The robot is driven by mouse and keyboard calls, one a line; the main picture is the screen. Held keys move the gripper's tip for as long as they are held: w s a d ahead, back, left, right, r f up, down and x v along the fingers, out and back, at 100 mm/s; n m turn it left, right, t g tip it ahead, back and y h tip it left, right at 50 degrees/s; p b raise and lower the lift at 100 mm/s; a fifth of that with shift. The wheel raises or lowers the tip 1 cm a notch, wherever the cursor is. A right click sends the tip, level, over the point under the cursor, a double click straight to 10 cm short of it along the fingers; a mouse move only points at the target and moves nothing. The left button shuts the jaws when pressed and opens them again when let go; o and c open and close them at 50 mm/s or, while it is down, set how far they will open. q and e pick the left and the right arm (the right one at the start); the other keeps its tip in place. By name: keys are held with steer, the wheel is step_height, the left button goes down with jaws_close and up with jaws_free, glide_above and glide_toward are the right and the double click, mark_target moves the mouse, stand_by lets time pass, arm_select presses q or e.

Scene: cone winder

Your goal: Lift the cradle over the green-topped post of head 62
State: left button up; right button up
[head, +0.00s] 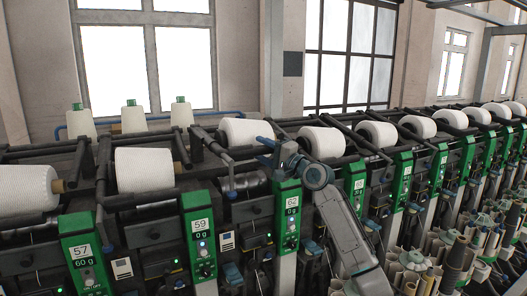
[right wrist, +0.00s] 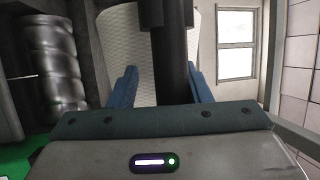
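Head 62 has a green panel marked 62 on its post (head: 288,215), right of centre in the head view. A white yarn cone (head: 245,131) sits behind and above it, over a bare metal drum (head: 251,182). My right gripper (head: 265,150) is just above the post's top, its blue fingers pointing left towards the cone. In the right wrist view the fingers are apart, one on each side of a dark bar (right wrist: 172,60), seemingly the cradle's arm. The white cone (right wrist: 125,45) is behind the bar. I cannot tell whether the fingers touch it. My left gripper is not in view.
Head 59's green panel (head: 201,235) and its cone (head: 145,169) stand to the left. Another cone (head: 322,142) is close to the right of my gripper. The metal drum (right wrist: 53,65) is at the left in the wrist view. Dark bars and rails crowd the space.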

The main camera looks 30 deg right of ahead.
steer(key=b+v, duration=0.5)
steer(key=v, duration=0.6)
steer(key=shift+b, duration=0.35)
steer(key=shift+w+a+f, duration=0.1)
stand_by(0.9)
